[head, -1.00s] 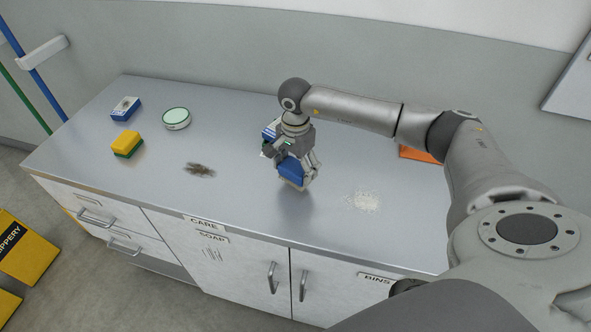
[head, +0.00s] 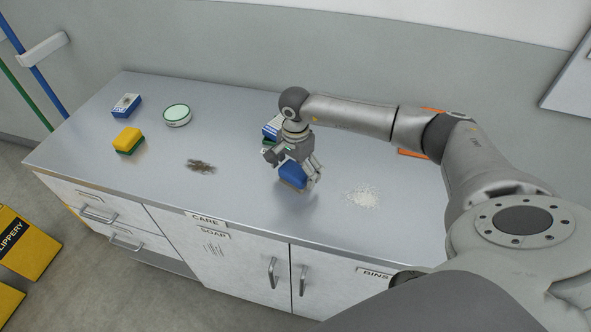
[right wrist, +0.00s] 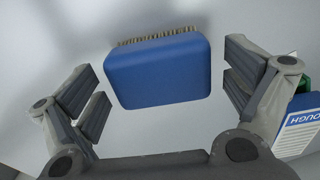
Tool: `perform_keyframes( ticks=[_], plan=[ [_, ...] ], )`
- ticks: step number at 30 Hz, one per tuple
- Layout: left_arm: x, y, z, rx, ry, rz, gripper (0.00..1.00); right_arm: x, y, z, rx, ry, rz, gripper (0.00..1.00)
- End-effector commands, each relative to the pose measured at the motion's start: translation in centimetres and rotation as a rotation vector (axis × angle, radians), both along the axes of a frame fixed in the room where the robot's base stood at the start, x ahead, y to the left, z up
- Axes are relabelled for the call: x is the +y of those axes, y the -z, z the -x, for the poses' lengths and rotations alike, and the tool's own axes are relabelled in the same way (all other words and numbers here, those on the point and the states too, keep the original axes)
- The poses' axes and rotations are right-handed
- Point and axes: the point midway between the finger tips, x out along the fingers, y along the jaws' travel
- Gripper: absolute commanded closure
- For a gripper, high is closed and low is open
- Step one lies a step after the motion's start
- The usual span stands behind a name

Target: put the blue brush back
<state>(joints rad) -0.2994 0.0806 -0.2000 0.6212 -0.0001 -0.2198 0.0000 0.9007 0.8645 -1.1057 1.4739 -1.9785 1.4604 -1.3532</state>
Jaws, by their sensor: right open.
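The blue brush (head: 292,174) has a blue block back and pale bristles. It is on the grey counter near the middle, bristle side low and toward the front edge. My right gripper (head: 297,172) is over it, pointing down. In the right wrist view the brush (right wrist: 158,75) lies between the spread fingers of the gripper (right wrist: 160,88), with a gap on each side. The gripper is open and holds nothing. Its fingers hide part of the brush in the head view. My left gripper is not in view.
A blue-and-white box (head: 271,130) stands just behind the gripper; its label also shows in the right wrist view (right wrist: 300,132). White powder (head: 362,196) lies right, a dark smudge (head: 201,166) left.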

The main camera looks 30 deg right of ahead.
Motion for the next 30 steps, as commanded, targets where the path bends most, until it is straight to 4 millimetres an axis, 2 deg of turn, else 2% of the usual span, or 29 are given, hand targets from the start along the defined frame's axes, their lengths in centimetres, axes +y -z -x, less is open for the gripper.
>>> perform_keyframes(
  ticks=[6,8,21,25,30],
  plan=[
    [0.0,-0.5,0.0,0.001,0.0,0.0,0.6,0.0,-0.5,0.0,0.0,0.0,0.0,0.03],
    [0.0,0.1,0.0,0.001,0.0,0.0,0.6,0.0,-0.8,-0.1,-0.004,0.0,0.0,0.03],
    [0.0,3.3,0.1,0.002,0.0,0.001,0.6,0.0,-9.7,-0.1,-0.005,-0.001,0.0,0.03],
    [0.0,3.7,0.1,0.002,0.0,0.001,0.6,0.0,-11.4,-0.1,-0.003,-0.001,0.0,0.03],
    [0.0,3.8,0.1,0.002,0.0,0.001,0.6,0.0,-12.3,0.0,-0.001,0.0,0.0,0.03]
  ],
)
